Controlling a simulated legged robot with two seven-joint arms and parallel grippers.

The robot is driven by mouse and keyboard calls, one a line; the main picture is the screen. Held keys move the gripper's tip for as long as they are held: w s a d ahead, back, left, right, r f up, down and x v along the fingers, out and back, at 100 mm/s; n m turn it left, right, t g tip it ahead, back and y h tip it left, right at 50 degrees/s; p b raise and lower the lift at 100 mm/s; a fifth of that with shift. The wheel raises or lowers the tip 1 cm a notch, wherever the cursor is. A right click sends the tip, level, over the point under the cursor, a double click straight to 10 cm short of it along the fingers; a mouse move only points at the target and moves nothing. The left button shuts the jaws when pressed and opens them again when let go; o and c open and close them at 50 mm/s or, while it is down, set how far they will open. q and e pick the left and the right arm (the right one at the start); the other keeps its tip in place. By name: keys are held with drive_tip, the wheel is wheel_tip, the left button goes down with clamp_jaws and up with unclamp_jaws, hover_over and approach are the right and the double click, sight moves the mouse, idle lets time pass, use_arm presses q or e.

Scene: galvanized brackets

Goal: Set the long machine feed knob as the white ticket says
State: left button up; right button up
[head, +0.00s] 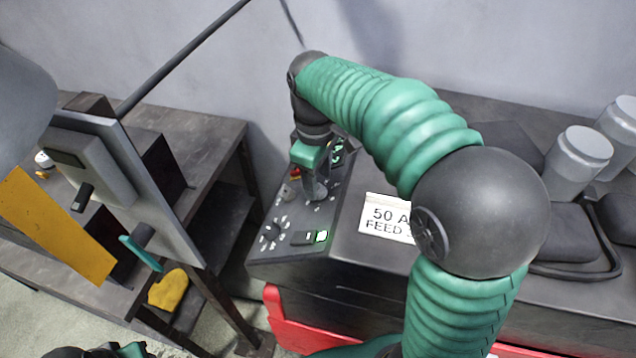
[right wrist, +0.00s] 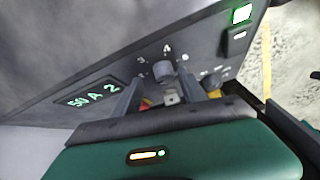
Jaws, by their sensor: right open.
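The long machine's control panel (head: 290,238) is dark, with a dial knob (head: 270,232) ringed by white marks near its front. The white ticket (head: 386,217) lies on the machine top; it reads "50 A" and "FEED", and my right arm hides the rest. My right gripper (head: 314,190) is open, low over the panel's middle. In the right wrist view, its fingers stand on either side of a grey feed knob (right wrist: 163,72) with numbers around it; contact cannot be told. The green display (right wrist: 92,95) there reads "50 A 2". The knob's pointer is unclear.
A lit green switch (head: 321,236) sits on the panel's front corner. A red emergency button (head: 295,173) is close to my gripper. Grey cylinders (head: 578,160) stand at right.

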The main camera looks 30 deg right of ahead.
drive_tip(key=shift+f, duration=0.55)
drive_tip(key=shift+a+f, duration=0.15)
drive_tip(key=shift+a, duration=0.4)
drive_tip(key=shift+c, duration=0.3)
drive_tip(key=shift+d, duration=0.25)
drive_tip(key=c, duration=1)
use_arm(q)
drive_tip(key=shift+a+f, duration=0.15)
drive_tip(key=shift+a, duration=0.2)
use_arm(e)
clamp_jaws()
